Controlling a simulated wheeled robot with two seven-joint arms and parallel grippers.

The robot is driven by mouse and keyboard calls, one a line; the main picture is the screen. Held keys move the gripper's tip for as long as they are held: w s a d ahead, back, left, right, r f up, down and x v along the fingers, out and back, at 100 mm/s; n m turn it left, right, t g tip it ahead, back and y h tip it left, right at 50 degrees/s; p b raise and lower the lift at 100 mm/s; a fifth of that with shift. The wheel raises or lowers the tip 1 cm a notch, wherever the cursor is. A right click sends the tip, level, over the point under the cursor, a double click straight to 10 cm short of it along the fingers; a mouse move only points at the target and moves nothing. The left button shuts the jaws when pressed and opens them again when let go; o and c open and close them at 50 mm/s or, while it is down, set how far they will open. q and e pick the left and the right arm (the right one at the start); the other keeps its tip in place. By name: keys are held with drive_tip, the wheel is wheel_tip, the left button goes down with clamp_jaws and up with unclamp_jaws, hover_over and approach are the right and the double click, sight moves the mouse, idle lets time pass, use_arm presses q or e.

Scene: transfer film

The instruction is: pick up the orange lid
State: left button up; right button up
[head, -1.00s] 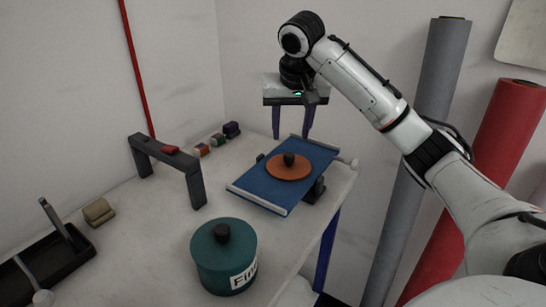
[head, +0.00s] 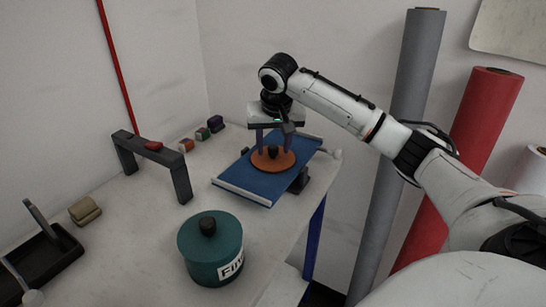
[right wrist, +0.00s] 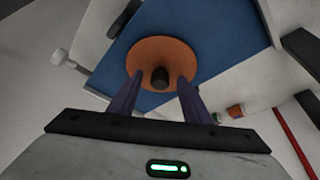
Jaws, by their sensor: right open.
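The orange lid (head: 286,161) is a flat disc with a dark knob. It lies on a blue board (head: 241,182) with pale end bars on the table. My right gripper (head: 274,148) is directly above the lid, pointing down, with its purple fingers open on either side of the knob. In the right wrist view the lid (right wrist: 150,53) shows beyond the open fingers (right wrist: 155,80), with the knob between their tips. I cannot tell whether the fingers touch the lid. My left gripper is not in view.
A teal pot (head: 205,255) with a dark knob and a label stands at the front of the table. A dark arch (head: 181,178) with a red piece on top, small coloured blocks (head: 202,134) and a black tray (head: 45,262) are left. Bare tabletop (head: 150,220) lies between.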

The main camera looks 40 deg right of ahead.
clamp_jaws()
drive_tip(key=shift+r, duration=0.1)
